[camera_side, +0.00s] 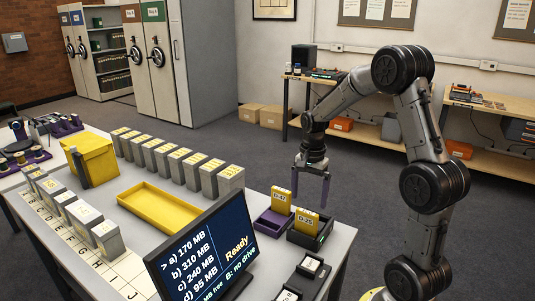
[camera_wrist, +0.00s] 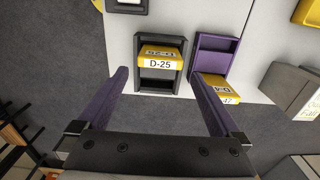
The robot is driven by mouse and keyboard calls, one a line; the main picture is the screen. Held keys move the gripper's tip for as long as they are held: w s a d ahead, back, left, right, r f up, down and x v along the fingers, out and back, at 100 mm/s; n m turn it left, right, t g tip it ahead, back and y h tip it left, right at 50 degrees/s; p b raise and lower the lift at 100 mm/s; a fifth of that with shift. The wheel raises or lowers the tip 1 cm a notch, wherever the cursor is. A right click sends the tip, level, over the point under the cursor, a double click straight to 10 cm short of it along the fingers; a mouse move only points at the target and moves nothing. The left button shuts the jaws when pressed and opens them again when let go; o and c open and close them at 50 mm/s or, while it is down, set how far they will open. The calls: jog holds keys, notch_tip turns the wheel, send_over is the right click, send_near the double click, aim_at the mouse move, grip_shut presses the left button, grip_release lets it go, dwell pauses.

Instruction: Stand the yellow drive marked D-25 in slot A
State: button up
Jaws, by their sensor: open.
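The yellow drive marked D-25 (camera_side: 306,222) stands in a dark grey holder (camera_side: 323,232) at the table's right end. In the wrist view, drive D-25 (camera_wrist: 160,64) sits in the holder's upper part, with an opening below it. A second yellow drive (camera_side: 281,201), seemingly D-47, stands in the purple holder (camera_side: 266,224) beside it; it also shows in the wrist view (camera_wrist: 219,87). My gripper (camera_side: 309,201) is open and empty, its purple fingers pointing down near the holders. In the wrist view, the fingers (camera_wrist: 158,75) lie either side of D-25, apart from it. I cannot tell which place is slot A.
A monitor (camera_side: 205,250) reading "Ready" and "B: no drive" stands at the front. A yellow tray (camera_side: 160,207), a yellow box (camera_side: 90,157) and rows of grey boxes (camera_side: 205,177) fill the table's left and middle. A lettered strip (camera_side: 62,228) runs along the left edge.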

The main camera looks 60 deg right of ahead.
jog(key=a+r, duration=0.2)
jog(key=a, duration=0.5)
jog(key=w+d+f, duration=0.1)
jog(key=w+f, duration=0.2)
jog(key=w, duration=0.1)
jog(key=w+d+f, duration=0.2)
jog(key=w+f, duration=0.1)
jog(key=w, duration=0.1)
jog(key=w+d+f, duration=0.2)
jog(key=w+f, duration=0.2)
jog(key=shift+w, duration=0.15)
notch_tip(320, 180, down, 3)
jog(key=shift+w+r, duration=0.1)
notch_tip(320, 180, up, 13)
jog(key=a, duration=0.1)
jog(key=s+a+r+n+t, duration=0.1)
jog(key=s+a+r, duration=0.2)
jog(key=a+r, duration=0.2)
jog(key=s+a+r+n+t, duration=0.2)
jog(key=a+r, duration=0.3)
jog(key=r, duration=0.5)
jog(key=shift+s+h, duration=0.3)
jog(key=shift+s, duration=0.5)
